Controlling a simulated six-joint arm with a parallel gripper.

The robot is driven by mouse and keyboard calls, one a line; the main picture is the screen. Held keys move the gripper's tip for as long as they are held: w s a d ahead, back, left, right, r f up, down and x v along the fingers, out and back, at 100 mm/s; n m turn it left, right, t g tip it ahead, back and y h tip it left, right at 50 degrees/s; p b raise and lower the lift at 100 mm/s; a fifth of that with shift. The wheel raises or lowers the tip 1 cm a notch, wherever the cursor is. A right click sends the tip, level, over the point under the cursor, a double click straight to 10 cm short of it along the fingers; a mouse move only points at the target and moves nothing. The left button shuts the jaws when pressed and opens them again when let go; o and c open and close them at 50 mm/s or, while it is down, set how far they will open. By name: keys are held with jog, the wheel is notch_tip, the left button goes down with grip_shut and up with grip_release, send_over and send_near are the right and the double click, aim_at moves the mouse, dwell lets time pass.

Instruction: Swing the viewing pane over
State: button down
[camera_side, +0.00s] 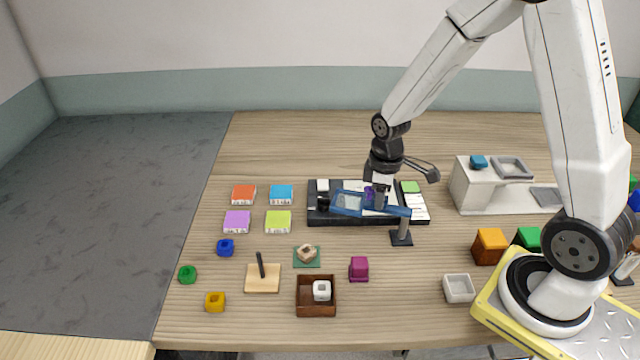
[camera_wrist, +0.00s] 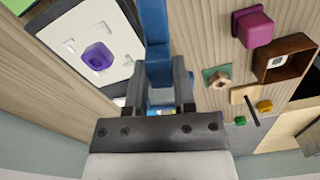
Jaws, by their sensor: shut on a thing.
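The viewing pane (camera_side: 347,204) is a blue frame at the end of a blue arm on a dark post stand (camera_side: 401,238). It hangs above the front of a black tray (camera_side: 316,217) with white tiles. My gripper (camera_side: 379,200) points down at the blue arm, between frame and post. In the wrist view my gripper (camera_wrist: 167,85) is shut on the blue bar (camera_wrist: 155,35), which runs up out of the picture. A purple piece (camera_wrist: 97,57) sits on a white tile beside it. The fingers partly hide the bar and tray.
Coloured blocks (camera_side: 243,194) lie left of the tray. In front are a wooden box (camera_side: 316,309) with a white piece, a magenta block (camera_side: 359,268) and a white dish (camera_side: 458,288). A pale station (camera_side: 480,185) stands at right. The table behind the tray is clear.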

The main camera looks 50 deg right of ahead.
jog(key=d+m, duration=0.1)
jog(key=m, duration=0.1)
jog(key=w+d+m, duration=0.1)
jog(key=m, duration=0.1)
jog(key=shift+d+m, duration=0.25)
jog(key=shift+m, duration=0.05)
jog(key=shift+s+d+m, duration=0.1)
jog(key=shift+d+m, duration=0.5)
jog(key=shift+m, duration=0.5)
jog(key=shift+s+d+m, duration=0.1)
jog(key=shift+d+m, duration=0.45)
jog(key=shift+m, duration=0.55)
jog(key=shift+c, duration=2.2)
grip_release()
jog(key=shift+r, duration=0.15)
notch_tip(320, 180, up, 8)
jog(key=shift+f, duration=0.2)
jog(key=s+a+f+n+t, duration=0.1)
jog(key=s+a+n+t, duration=0.1)
jog(key=s+a, duration=0.5)
jog(key=a+n, duration=0.1)
jog(key=a, duration=0.3)
jog(key=shift+f+t, duration=0.3)
jog(key=shift+f, duration=0.1)
